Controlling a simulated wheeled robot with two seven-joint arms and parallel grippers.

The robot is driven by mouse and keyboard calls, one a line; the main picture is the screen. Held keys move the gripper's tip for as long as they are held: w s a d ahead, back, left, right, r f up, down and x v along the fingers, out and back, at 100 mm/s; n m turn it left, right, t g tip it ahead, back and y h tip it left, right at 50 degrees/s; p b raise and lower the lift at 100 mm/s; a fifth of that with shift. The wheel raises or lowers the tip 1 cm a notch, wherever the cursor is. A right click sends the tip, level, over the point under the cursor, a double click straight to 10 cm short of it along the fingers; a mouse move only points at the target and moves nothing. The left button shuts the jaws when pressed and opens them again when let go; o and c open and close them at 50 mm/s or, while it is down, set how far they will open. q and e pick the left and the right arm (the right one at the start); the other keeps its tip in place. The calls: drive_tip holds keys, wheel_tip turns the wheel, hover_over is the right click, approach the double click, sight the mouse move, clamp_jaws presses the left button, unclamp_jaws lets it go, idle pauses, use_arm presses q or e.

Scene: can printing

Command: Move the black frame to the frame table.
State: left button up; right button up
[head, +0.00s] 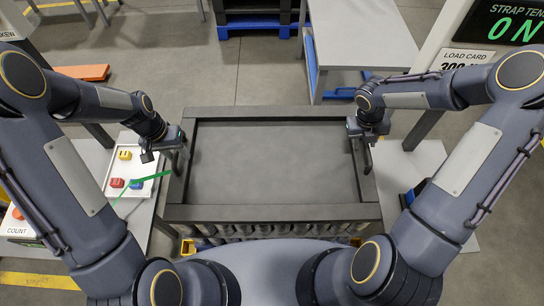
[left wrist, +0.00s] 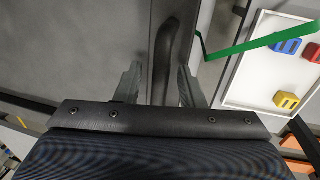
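The black frame (head: 274,212), a wide rectangle with a raised rim around a dark grey panel, lies level in the middle of the head view, on top of several cans. My left gripper (head: 178,160) is at its left side. In the left wrist view, my left gripper's fingers (left wrist: 160,88) are apart, one on each side of a curved black handle (left wrist: 168,40), with gaps showing. My right gripper (head: 366,158) points down at the frame's right side; its finger gap is too small to judge. A grey-topped table (head: 350,38) stands beyond the frame at upper right; whether it is the frame table is unclear.
Rows of cans (head: 270,229) show under the frame's near edge. A white tray (head: 118,172) with coloured blocks and a green strap (head: 150,178) lie at left. A blue pallet (head: 250,27) is at the back. Open floor (head: 208,75) lies beyond the frame.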

use_arm(q)
clamp_jaws()
use_arm(e)
clamp_jaws()
use_arm(q)
drive_tip(key=shift+r, duration=0.1)
use_arm(e)
drive_tip(key=shift+r, duration=0.1)
idle(1.0)
